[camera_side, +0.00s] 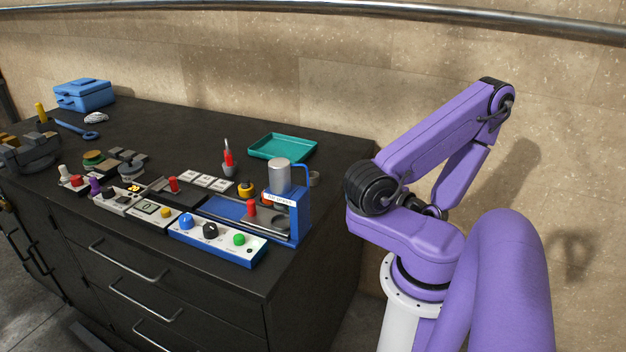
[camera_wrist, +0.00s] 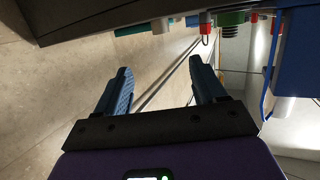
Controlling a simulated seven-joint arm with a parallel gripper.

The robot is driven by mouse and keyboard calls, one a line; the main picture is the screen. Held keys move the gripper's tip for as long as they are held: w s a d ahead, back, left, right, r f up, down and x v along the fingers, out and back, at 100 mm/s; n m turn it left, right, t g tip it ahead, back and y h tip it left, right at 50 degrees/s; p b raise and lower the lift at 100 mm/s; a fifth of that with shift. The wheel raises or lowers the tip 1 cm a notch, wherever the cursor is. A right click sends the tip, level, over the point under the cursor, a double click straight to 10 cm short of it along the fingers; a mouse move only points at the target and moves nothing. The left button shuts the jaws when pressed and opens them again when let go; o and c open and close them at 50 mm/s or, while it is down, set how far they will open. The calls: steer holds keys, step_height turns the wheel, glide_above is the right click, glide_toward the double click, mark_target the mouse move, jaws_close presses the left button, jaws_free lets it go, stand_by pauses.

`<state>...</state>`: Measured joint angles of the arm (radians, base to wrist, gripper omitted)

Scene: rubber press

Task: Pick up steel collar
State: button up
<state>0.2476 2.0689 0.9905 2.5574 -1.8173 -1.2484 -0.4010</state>
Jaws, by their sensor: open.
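A small dark grey ring (camera_side: 314,178), which looks like the steel collar, is on the black bench just right of the blue press (camera_side: 289,212), partly hidden behind the press's blue tube. I cannot make out the collar in the wrist view. My gripper (camera_wrist: 158,68) shows in the wrist view with its two blue-grey fingers apart and nothing between them. It points toward the wall, away from the bench top. In the side view my gripper cannot be made out; my arm is folded off the bench's right end.
A teal tray (camera_side: 282,148) lies at the back right of the bench. A blue-white control panel (camera_side: 217,239) stands along the front edge. Blocks, gauges and red-handled tools crowd the middle. A blue toolbox (camera_side: 84,95) is at the far left. The back strip is mostly clear.

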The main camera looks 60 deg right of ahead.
mark_target(317, 179)
steer(key=x, duration=1.7)
steer(key=shift+w+f, duration=0.2)
steer(key=shift+f, duration=0.1)
steer(key=c, duration=1.2)
